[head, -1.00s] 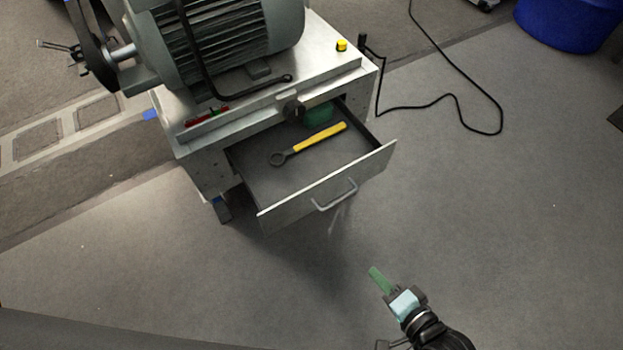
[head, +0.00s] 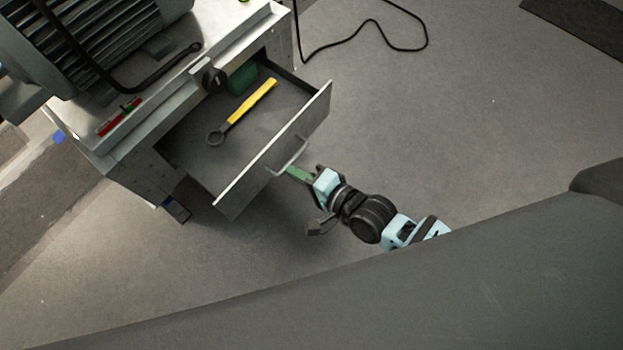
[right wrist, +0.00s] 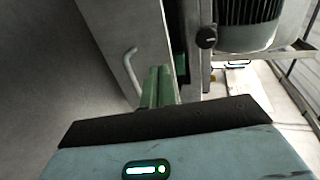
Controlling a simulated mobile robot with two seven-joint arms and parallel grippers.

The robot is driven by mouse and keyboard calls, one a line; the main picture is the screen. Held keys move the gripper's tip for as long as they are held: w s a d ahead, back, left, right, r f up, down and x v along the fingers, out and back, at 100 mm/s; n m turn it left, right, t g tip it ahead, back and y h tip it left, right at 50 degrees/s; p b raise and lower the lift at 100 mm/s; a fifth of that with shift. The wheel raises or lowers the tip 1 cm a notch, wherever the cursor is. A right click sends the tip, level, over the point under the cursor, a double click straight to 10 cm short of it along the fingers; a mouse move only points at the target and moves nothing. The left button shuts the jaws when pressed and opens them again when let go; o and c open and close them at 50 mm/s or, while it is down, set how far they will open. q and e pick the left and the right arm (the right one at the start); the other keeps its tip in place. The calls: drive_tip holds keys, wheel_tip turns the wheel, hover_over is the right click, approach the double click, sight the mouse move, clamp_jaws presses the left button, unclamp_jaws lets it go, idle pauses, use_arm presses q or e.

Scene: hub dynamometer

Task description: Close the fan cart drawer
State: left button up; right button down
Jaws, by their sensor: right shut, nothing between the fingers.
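The fan cart (head: 120,150) is a metal cabinet with a large grey motor (head: 85,45) on top. Its drawer (head: 275,155) stands pulled open, with a bar handle (head: 290,158) on its front. Inside lie a yellow-handled wrench (head: 242,112) and a green item (head: 243,78). My right gripper (head: 291,172) is shut and empty, its green fingertips close to the handle and drawer front; I cannot tell whether they touch. In the right wrist view the shut fingers (right wrist: 160,85) point toward the drawer front (right wrist: 125,40), beside the handle (right wrist: 131,70). My left gripper is not in view.
A black knob (head: 213,79) sits on the cart's front above the drawer. The grey floor (head: 430,120) right of the drawer is clear.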

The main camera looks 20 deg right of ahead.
sight(264, 153)
drive_tip(key=x, duration=0.2)
drive_tip(key=b+x, duration=0.1)
drive_tip(key=x, duration=0.1)
drive_tip(key=b+x, duration=0.1)
drive_tip(key=x, duration=0.1)
drive_tip(key=shift+w+a+r, duration=0.1)
drive_tip(key=shift+w+r, duration=0.05)
drive_tip(key=shift+r, duration=0.25)
drive_tip(key=shift+w+a+r, duration=0.1)
drive_tip(key=shift+w+a, duration=0.05)
drive_tip(key=shift+w, duration=0.1)
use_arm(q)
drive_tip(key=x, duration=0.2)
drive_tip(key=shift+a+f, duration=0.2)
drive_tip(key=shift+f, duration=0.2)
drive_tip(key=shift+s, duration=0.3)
use_arm(e)
drive_tip(key=shift+a, duration=0.1)
